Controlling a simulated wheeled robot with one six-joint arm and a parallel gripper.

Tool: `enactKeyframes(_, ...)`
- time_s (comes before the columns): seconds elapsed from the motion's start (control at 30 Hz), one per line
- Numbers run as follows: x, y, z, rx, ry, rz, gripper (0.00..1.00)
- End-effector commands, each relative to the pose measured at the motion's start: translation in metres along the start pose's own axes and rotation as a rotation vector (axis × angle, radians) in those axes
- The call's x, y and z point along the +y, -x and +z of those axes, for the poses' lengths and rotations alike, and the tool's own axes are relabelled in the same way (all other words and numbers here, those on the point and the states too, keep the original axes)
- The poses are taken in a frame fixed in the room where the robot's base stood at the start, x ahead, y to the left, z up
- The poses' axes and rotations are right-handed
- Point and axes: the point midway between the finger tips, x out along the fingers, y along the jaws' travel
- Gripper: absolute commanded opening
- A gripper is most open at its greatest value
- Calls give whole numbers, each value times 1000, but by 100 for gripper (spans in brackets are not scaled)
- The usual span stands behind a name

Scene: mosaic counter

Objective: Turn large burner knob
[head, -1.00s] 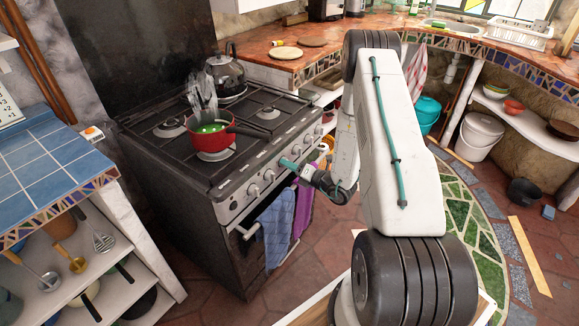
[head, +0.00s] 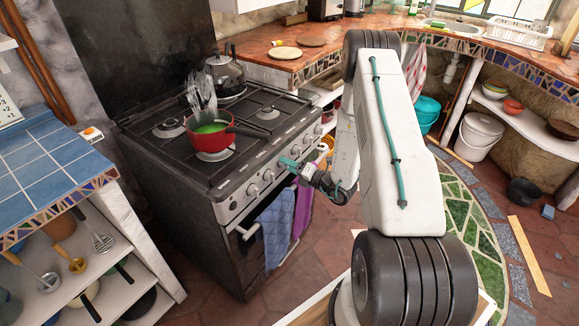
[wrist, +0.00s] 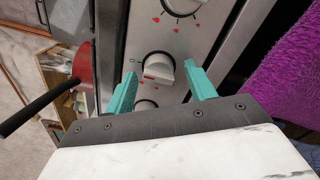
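The stove's front panel (head: 238,203) carries a row of white knobs. In the wrist view one white knob (wrist: 157,68) with a red mark stands just ahead of my gripper (wrist: 162,73), between the lines of its two teal fingers. The fingers are apart, with nothing gripped; I cannot tell whether the tips reach past the knob's face. In the head view my gripper (head: 288,163) is at the middle of the panel and hides the knob behind it. I cannot tell which knob serves the large burner.
A red pot (head: 208,138) with green contents sits on the stove; its black handle (wrist: 35,105) juts out in the wrist view. A kettle (head: 226,75) stands behind. Blue (head: 275,228) and purple (head: 302,208) towels hang below the panel.

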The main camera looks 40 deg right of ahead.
Motion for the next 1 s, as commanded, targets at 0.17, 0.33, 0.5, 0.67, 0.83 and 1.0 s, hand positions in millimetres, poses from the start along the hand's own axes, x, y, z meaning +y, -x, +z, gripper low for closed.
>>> enactKeyframes(0.17,1,0,-1,2,1,1,55)
enactKeyframes(0.33,0,13,1,-1,0,-1,55)
enactKeyframes(0.5,-1,44,1,-3,-1,-2,55)
enactKeyframes(0.67,0,67,1,-2,0,-1,55)
enactKeyframes(0.83,0,78,0,0,0,0,55)
enactKeyframes(1.0,0,79,0,0,0,0,55)
